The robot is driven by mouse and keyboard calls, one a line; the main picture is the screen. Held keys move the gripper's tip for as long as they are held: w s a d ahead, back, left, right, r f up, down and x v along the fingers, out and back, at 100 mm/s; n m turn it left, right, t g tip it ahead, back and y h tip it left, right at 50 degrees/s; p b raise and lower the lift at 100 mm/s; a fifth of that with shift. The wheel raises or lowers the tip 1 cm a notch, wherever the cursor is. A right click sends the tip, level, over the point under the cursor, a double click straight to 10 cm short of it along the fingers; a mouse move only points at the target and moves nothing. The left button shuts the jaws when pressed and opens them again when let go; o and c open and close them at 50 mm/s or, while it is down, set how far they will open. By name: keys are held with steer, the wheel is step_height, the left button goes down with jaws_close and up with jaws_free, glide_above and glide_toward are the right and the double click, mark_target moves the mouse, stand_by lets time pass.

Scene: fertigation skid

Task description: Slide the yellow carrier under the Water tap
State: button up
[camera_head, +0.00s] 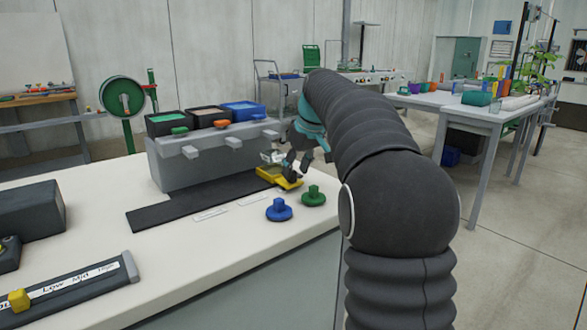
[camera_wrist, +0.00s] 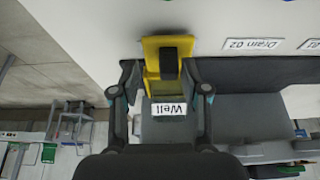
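The yellow carrier (camera_head: 289,183) sits at the right end of a dark flat track (camera_head: 170,212), in front of the grey tap block (camera_head: 205,160). The block has several projecting spouts; I cannot read which one is the Water tap. My gripper (camera_head: 294,165) is low over the carrier and partly hides it. In the wrist view, the carrier (camera_wrist: 152,47) with its dark upright post (camera_wrist: 169,64) lies between the spread fingers of my gripper (camera_wrist: 162,72). The fingers look apart from the post. A white card reading "Well" (camera_wrist: 169,109) shows just below the carrier.
Green, dark and blue bins (camera_head: 241,110) stand on the block. A blue knob (camera_head: 279,210) and a green knob (camera_head: 313,196) stand on the white bench in front of the carrier. A Low-Mid-High slider (camera_head: 70,287) is at front left. The track left of the carrier is clear.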

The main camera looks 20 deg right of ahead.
steer(key=shift+a, duration=0.2)
steer(key=v, duration=1.2)
steer(key=s+a+f+m, duration=0.1)
steer(key=s+a+f, duration=0.3)
steer(key=s, duration=0.4)
steer(key=s+a+f+m, duration=0.1)
steer(key=s+a+f, duration=0.35)
steer(key=s, duration=0.35)
steer(key=s+a+f+m+t+h, duration=0.1)
steer(key=s+a+f, duration=0.2)
steer(key=s+f, duration=1.2)
steer(key=shift+s+a+f+m, duration=0.15)
steer(key=shift+s+f+m, duration=0.2)
steer(key=shift+f, duration=0.25)
